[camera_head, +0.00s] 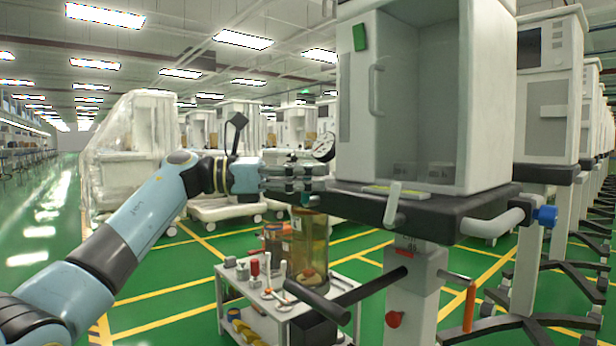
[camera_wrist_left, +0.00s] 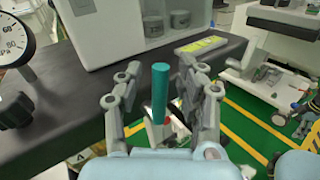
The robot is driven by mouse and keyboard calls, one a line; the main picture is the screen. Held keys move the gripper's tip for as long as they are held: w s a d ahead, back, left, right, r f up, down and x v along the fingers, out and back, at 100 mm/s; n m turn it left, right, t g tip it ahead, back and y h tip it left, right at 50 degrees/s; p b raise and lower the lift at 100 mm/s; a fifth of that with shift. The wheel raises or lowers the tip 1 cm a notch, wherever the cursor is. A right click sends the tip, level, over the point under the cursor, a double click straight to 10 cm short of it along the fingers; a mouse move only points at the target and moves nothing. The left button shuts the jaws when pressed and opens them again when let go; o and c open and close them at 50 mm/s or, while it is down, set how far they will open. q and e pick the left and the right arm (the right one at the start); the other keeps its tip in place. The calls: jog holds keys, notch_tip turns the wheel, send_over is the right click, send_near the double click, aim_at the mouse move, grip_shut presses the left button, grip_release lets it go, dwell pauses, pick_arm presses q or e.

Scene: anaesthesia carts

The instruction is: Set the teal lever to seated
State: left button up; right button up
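The teal lever (camera_wrist_left: 160,92) shows in the left wrist view as a short, roughly upright rod in front of the dark tabletop edge. My left gripper (camera_wrist_left: 160,78) is open, with one finger on each side of the lever and a visible gap to both. The lever's lower end is hard to make out. In the head view my left gripper (camera_head: 302,178) is at the left end of the cart's dark top, and the lever is mostly hidden by the fingers there. My right gripper is not in view.
A pressure gauge (camera_head: 324,147) stands close to my left gripper. The cart's cabinet (camera_head: 440,90) rises behind the dark top (camera_head: 460,205). A white trolley (camera_head: 225,290) with tools and a tall amber container (camera_head: 310,240) stand below. More carts line the right.

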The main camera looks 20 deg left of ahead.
pick_arm(q)
jog(key=shift+c, duration=0.2)
grip_shut()
dwell(0.4)
